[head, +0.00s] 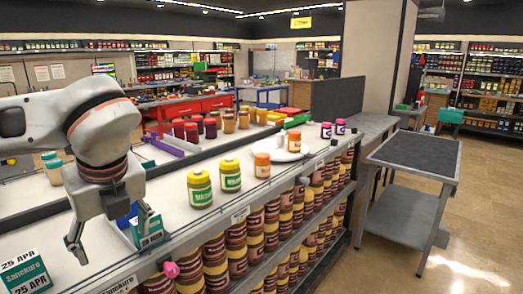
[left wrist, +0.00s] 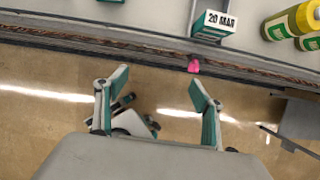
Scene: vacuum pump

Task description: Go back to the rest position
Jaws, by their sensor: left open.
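My left gripper (head: 110,238) comes in from the left in the head view, pointing down near the front edge of the counter. Its two fingers are spread and empty. In the left wrist view the open fingers (left wrist: 156,88) show against the floor, with the counter edge beyond them. A teal and white box (head: 150,232) stands on the counter close to the right finger in the head view. A teal and white box with a date label (left wrist: 214,26) shows beyond the fingers in the left wrist view. My right gripper is not in view.
Green-and-yellow jars (head: 200,190) and a white plate (head: 280,150) with orange-lidded jars stand on the counter (head: 170,202). A pink knob-like thing (head: 171,269) is at its front edge. A grey cart (head: 415,160) stands right; floor between is clear.

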